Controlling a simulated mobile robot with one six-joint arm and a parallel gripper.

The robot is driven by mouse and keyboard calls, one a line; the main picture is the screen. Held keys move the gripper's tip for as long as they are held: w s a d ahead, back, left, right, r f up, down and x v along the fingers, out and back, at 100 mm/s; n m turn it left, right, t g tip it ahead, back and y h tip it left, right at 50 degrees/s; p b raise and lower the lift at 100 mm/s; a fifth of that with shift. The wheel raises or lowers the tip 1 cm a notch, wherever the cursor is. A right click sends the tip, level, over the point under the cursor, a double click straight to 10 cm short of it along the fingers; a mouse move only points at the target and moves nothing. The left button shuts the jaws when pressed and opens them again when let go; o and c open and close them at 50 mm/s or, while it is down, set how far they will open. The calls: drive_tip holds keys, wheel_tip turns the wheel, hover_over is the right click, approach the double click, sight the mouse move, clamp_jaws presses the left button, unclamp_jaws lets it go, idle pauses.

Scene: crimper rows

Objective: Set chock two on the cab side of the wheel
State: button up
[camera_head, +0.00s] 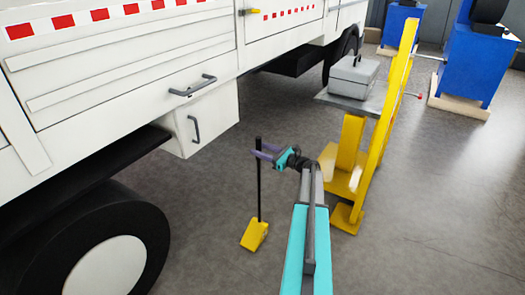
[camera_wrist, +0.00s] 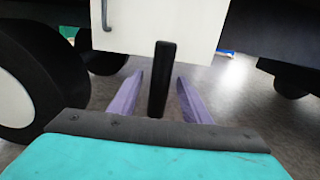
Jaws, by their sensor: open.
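A yellow wheel chock (camera_head: 254,236) with a tall black upright handle (camera_head: 259,190) sits on the floor, right of and apart from the large black wheel (camera_head: 150,235) of the white truck. No number shows on the chock. My gripper (camera_head: 259,150) is at the upper part of the handle. In the wrist view, the black handle (camera_wrist: 161,80) stands between my two spread purple fingers (camera_wrist: 160,95), with a gap on each side. The wheel (camera_wrist: 35,75) also shows at the left of the wrist view. The chock's yellow body is hidden there.
The white truck side (camera_head: 130,75) with a handled box (camera_head: 205,120) stands at left. A yellow stand (camera_head: 348,150) carrying a grey toolbox (camera_head: 353,79) is close to the right of my arm. Blue machines (camera_head: 472,65) stand farther back. Grey floor is free between chock and wheel.

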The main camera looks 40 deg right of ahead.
sight(260, 138)
drive_tip(key=c, duration=1.1)
drive_tip(key=shift+r+p, duration=1.7)
drive_tip(key=shift+r, duration=0.95)
clamp_jaws()
